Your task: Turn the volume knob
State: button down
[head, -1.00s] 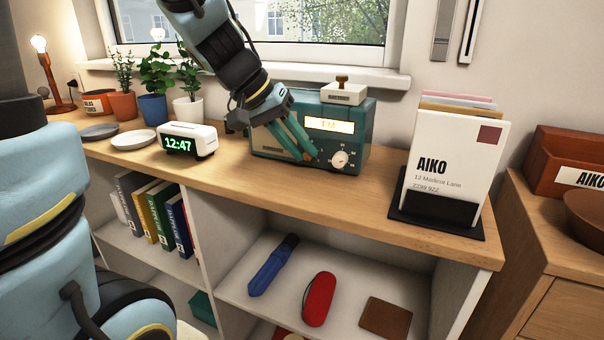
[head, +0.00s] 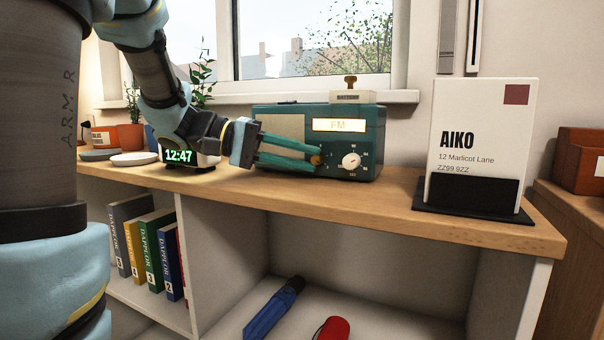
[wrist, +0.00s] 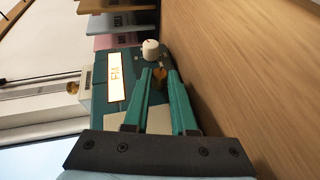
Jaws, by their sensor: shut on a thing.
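A teal radio (head: 367,145) with a lit FM display (head: 339,125) stands on the wooden counter. Its front has a white dial (head: 351,161) with markings around it. To the left of this dial is a small brass knob (head: 317,161), apparently the volume knob; it also shows in the wrist view (wrist: 159,80). My gripper (head: 312,159) comes in from the left, nearly level, along the radio's front. Its two teal fingers are shut on the brass knob, one on each side. The fingertips partly hide the knob, and its turn angle cannot be read.
A small box with a brass top (head: 351,96) sits on the radio. A letter holder (head: 470,196) with an AIKO card stands to the right. A clock (head: 178,156) is behind my arm at left. The counter front edge is clear.

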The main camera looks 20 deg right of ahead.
jog(key=shift+f+g+h+b, duration=0.3)
jog(key=shift+h+b, duration=0.2)
jog(key=shift+b, duration=0.1)
jog(key=shift+n, duration=0.3)
jog(key=shift+r, duration=0.1)
jog(key=c, duration=0.7)
grip_release()
jog(key=v, duration=1)
jog(key=shift+w+a+p, duration=0.15)
jog(key=shift+a+p, duration=0.15)
jog(key=shift+a, duration=0.1)
jog(key=shift+c, duration=0.2)
